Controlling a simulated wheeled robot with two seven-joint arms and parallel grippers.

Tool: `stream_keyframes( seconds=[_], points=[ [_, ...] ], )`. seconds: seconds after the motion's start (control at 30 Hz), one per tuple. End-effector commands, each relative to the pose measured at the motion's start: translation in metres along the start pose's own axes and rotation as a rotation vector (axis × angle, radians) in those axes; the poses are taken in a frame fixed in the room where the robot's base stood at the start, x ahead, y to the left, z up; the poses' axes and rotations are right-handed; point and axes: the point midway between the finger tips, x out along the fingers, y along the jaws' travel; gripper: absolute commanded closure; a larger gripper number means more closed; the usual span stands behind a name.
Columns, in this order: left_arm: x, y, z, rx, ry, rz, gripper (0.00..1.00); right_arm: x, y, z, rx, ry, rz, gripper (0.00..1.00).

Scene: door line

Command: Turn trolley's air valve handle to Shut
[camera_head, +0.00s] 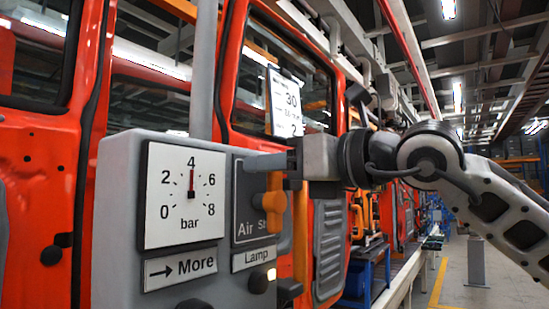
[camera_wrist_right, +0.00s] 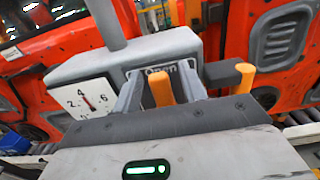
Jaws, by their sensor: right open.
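The trolley's grey control box (camera_head: 120,200) fills the lower left of the head view. Its orange air valve handle (camera_head: 274,205) stands roughly upright on the right part of the front, beside a partly hidden "Air Sh…" label (camera_head: 250,212). In the right wrist view the handle (camera_wrist_right: 160,90) lies between my gripper's fingers, with an "Open" label (camera_wrist_right: 165,68) behind it. My right gripper (camera_head: 262,163) reaches in from the right at the handle's upper end. Its fingers are open, one on each side of the handle; contact cannot be told. My left gripper is out of view.
Orange-red vehicle doors (camera_head: 40,180) stand close behind. An aisle (camera_head: 500,285) is open at right.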

Motion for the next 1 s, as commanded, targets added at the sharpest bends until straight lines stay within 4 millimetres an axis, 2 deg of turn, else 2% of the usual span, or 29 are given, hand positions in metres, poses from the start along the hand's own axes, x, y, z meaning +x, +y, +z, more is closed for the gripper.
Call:
stream_keyframes(
  seconds=[0.23, 0.27, 0.4, 0.73, 1.0],
  points=[
    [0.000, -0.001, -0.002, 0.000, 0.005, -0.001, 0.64, 0.001, 0.000, -0.001, 0.000, 0.000, 0.000, 0.58],
    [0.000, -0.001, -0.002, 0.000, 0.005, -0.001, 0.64, 0.001, 0.000, -0.001, 0.000, 0.000, 0.000, 0.61],
    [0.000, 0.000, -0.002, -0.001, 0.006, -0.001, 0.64, 0.001, 0.000, -0.001, 0.000, 0.000, 0.000, 1.00],
    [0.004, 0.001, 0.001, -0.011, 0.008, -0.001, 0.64, 0.001, -0.001, -0.002, 0.029, -0.001, 0.001, 1.00],
    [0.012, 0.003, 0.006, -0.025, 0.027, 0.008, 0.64, 0.001, -0.008, -0.005, 0.177, -0.002, 0.000, 1.00]
  ],
)
